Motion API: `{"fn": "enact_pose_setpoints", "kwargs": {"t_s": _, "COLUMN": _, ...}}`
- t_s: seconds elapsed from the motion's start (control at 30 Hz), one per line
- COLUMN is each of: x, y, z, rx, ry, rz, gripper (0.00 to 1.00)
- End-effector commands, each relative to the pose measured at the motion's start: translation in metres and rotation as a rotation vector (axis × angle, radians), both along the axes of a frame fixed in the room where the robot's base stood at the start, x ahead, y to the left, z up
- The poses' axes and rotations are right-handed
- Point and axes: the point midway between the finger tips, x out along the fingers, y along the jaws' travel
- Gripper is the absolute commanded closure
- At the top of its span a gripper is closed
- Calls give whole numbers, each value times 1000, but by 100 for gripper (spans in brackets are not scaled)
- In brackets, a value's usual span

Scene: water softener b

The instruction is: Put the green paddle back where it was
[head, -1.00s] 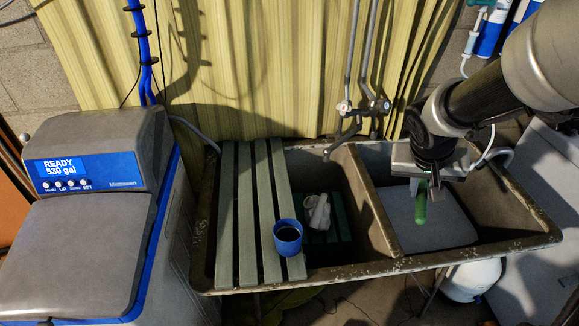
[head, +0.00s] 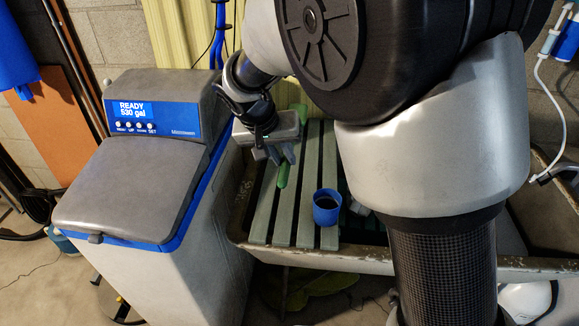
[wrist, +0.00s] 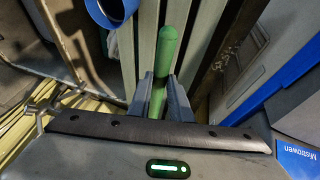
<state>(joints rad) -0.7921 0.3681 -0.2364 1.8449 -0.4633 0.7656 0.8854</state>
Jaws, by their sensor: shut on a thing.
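In the head view the gripper is above the left part of the slatted board (head: 283,220) over the sink's left end. I cannot tell whether the paddle touches the slats.
A blue mug (head: 327,207) with dark liquid stands on the slats, right of the gripper. The water softener (head: 150,160) stands close on the left. My arm hides much of the sink (head: 262,257). The front left slats are clear.

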Motion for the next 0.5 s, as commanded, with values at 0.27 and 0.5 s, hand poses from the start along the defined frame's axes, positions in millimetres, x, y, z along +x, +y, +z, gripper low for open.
{"fn": "enact_pose_setpoints", "kwargs": {"t_s": 0.27, "x": 0, "y": 0, "z": -46, "rx": -2, "ry": 1, "rz": 1, "gripper": 100}}
{"fn": "enact_pose_setpoints", "kwargs": {"t_s": 0.5, "x": -1, "y": -1, "z": -70, "rx": -3, "ry": 2, "rz": 1, "gripper": 100}}
